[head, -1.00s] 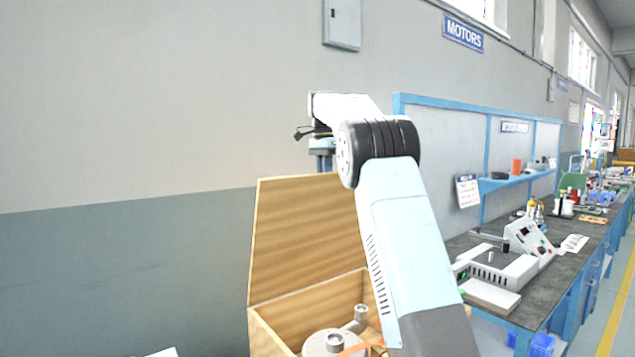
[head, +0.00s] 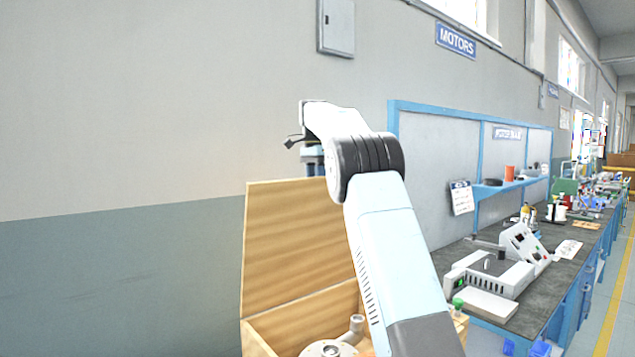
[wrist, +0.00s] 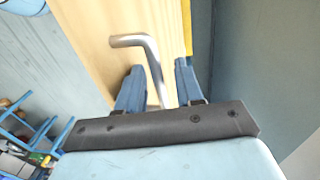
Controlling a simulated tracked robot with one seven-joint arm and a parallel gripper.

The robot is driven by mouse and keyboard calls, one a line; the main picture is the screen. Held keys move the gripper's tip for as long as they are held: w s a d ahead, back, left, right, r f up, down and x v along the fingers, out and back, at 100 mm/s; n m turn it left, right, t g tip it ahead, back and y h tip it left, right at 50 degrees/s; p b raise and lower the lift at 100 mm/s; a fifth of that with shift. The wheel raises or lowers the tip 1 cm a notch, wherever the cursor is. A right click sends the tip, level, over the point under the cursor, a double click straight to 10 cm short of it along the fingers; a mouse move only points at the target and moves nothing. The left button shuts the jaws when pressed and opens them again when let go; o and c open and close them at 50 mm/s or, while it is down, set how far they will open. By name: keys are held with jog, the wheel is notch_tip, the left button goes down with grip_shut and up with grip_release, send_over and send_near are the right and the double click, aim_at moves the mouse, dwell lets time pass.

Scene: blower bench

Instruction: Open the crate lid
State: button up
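The wooden crate (head: 307,318) stands at the bottom middle of the head view. Its lid (head: 290,245) is raised and stands about upright at the back of the crate. In the wrist view the lid (wrist: 100,30) shows as a pale wooden panel with a bent metal handle (wrist: 152,62). My gripper (wrist: 158,68) has its two blue fingers on either side of the handle, with gaps between them and the bar. In the head view my arm covers the lid's right part, and the fingertips and handle cannot be made out.
A grey metal part (head: 328,348) sits inside the crate. A blue-framed workbench (head: 450,250) with instruments runs along the right, close to my arm. A grey wall stands behind the crate. The area left of the crate looks clear.

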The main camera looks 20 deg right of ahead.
jog(key=shift+a+r, duration=0.1)
jog(key=shift+r, duration=0.1)
jog(key=shift+w+r, duration=0.1)
jog(key=shift+r, duration=1)
jog(key=s+r, duration=0.2)
jog(key=r, duration=0.1)
jog(key=s+r, duration=0.3)
jog(key=shift+s+a+r, duration=0.1)
jog(key=shift+r, duration=0.1)
jog(key=s+r, duration=0.4)
jog(key=s, duration=0.5)
jog(key=shift+a, duration=0.3)
